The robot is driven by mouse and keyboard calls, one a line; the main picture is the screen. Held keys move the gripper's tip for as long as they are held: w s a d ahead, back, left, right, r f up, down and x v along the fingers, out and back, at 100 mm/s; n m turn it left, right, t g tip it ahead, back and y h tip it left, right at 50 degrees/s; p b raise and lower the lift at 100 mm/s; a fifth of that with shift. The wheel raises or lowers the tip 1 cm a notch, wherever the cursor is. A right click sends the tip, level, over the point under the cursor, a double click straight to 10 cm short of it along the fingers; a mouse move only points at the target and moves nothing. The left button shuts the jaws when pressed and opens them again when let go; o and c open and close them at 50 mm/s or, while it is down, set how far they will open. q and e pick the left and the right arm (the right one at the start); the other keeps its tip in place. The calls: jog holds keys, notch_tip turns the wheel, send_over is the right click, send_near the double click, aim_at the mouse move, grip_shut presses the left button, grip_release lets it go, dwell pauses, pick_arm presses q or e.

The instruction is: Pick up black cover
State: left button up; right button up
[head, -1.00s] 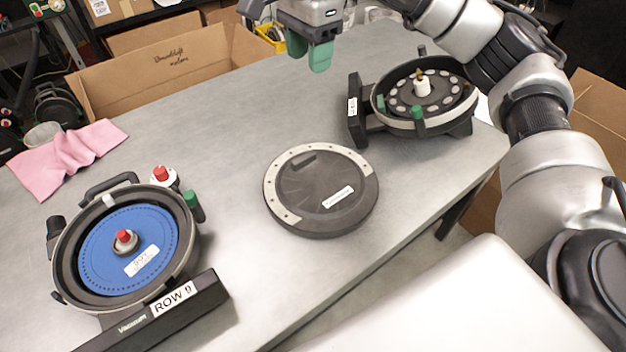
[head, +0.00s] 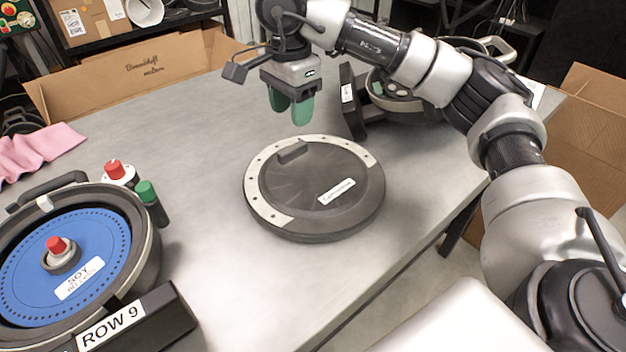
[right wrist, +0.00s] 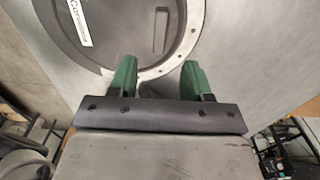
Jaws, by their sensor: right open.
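The black cover (head: 330,205) is a round dark disc with a pale, dotted rim arc, a raised block handle and a white label. It lies flat on the grey table. In the right wrist view the cover (right wrist: 115,30) fills the upper left, its pale rim just beyond the fingers. My right gripper (head: 291,112) hangs above the table at the cover's far edge, fingers pointing down. Its two green fingers are apart and empty in the right wrist view (right wrist: 157,82). My left gripper is not in view.
A seed meter (head: 70,255) with a blue disc and "ROW 9" label stands at the lower left. Another meter (head: 352,100) stands behind my right arm, partly hidden. A pink cloth (head: 40,148) lies at the far left. Cardboard boxes (head: 130,70) stand beyond the table.

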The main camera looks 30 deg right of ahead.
aim_at(292, 147)
notch_tip(292, 147, down, 8)
jog(key=shift+a+f, duration=0.1)
dwell(0.4)
grip_shut()
